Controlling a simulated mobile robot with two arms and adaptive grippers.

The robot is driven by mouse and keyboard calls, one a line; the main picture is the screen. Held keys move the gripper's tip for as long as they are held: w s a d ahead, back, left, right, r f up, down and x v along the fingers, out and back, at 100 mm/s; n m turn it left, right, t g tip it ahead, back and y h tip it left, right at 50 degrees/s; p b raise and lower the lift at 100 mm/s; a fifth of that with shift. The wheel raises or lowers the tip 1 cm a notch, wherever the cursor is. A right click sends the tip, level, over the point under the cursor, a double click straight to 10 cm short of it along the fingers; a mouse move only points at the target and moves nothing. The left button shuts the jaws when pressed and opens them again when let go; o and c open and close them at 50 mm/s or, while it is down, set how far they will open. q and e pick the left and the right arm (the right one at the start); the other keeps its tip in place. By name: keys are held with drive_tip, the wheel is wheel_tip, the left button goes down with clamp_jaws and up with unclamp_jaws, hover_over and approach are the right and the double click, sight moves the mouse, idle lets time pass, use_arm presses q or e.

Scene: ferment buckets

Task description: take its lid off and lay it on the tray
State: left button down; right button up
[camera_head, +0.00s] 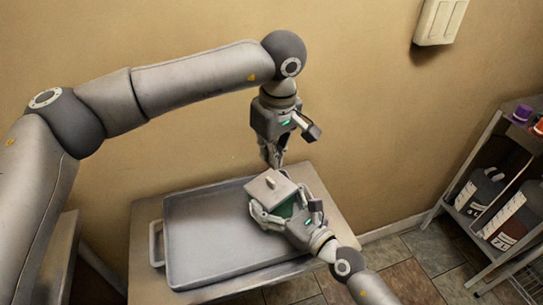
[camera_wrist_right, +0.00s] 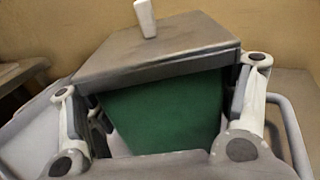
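A green bucket (camera_wrist_right: 165,112) with a square grey lid (camera_wrist_right: 165,55) on top fills the right wrist view. The lid has a pale upright knob (camera_wrist_right: 145,18). In the head view the lid (camera_head: 270,188) shows near the right end of the grey metal tray (camera_head: 195,240). My right gripper (camera_head: 274,216) has its fingers on opposite sides of the bucket, just below the lid, and appears shut on it. My left gripper (camera_head: 273,157) points down just above the lid's knob, apart from it. Its finger gap is too small to read.
The tray lies on a table (camera_head: 145,215) against a tan wall; its left and middle are bare. A shelf rack (camera_head: 470,190) with dark bottles (camera_head: 478,190) stands at the right. A white switch box (camera_head: 440,22) is on the wall.

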drive_tip(key=o, duration=0.4)
drive_tip(key=shift+r, duration=0.2)
drive_tip(key=shift+d, duration=0.1)
drive_tip(key=shift+v, duration=3.95)
